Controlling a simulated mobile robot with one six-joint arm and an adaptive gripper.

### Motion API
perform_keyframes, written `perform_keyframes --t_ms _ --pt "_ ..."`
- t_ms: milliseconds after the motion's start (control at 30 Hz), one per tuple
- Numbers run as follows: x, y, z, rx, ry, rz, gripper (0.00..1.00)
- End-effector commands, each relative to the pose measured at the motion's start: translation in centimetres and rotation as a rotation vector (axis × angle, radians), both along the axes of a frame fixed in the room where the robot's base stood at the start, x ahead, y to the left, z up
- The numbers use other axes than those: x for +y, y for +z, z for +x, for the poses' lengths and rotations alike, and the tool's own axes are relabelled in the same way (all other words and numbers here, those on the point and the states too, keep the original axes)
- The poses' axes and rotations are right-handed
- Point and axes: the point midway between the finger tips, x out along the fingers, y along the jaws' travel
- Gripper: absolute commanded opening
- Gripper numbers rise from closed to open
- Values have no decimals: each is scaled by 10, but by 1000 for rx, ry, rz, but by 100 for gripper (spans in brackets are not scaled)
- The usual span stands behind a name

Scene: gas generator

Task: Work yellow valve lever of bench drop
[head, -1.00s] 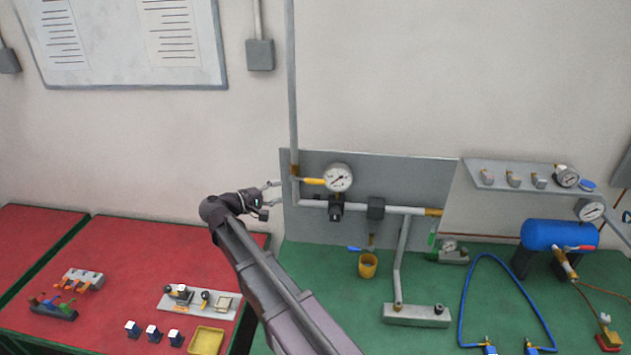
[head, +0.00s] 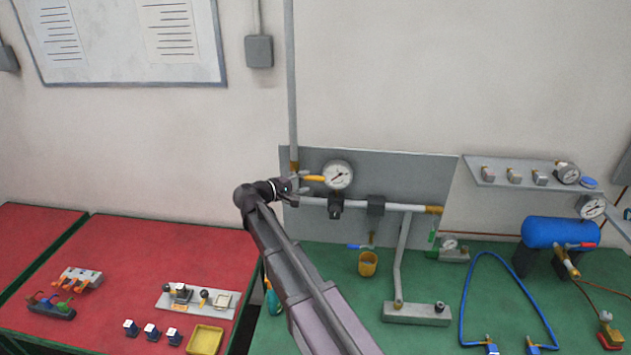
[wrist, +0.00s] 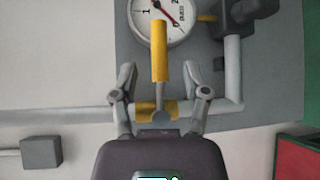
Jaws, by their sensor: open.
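The yellow valve lever (head: 314,179) sticks out to the right from the vertical grey drop pipe, just left of the round pressure gauge (head: 338,175). In the wrist view the lever (wrist: 160,52) points up between my fingers, with its grey stem and the yellow valve body (wrist: 157,108) below it. My gripper (head: 297,184) is at the valve from the left. In the wrist view my gripper (wrist: 160,85) is open, one finger on each side of the lever's stem, with a visible gap on both sides. My arm hides part of the pipe.
A grey panel (head: 400,170) backs the piping. A horizontal pipe (head: 400,208) with a dark regulator (head: 336,208) runs right, just below the lever. A yellow cup (head: 368,264) stands on the green bench (head: 330,290).

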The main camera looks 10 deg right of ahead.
Motion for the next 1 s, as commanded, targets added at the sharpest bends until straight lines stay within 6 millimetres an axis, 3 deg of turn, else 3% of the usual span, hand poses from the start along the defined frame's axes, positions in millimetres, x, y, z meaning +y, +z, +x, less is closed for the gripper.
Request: perform_keyframes --t_ms 300,767,967,1000 --pt "-31 -5 16 0 1 0 60" --pt "-37 -6 19 0 2 0 60" --pt "-36 -6 18 0 2 0 0" --pt "-36 -6 18 0 2 0 0"
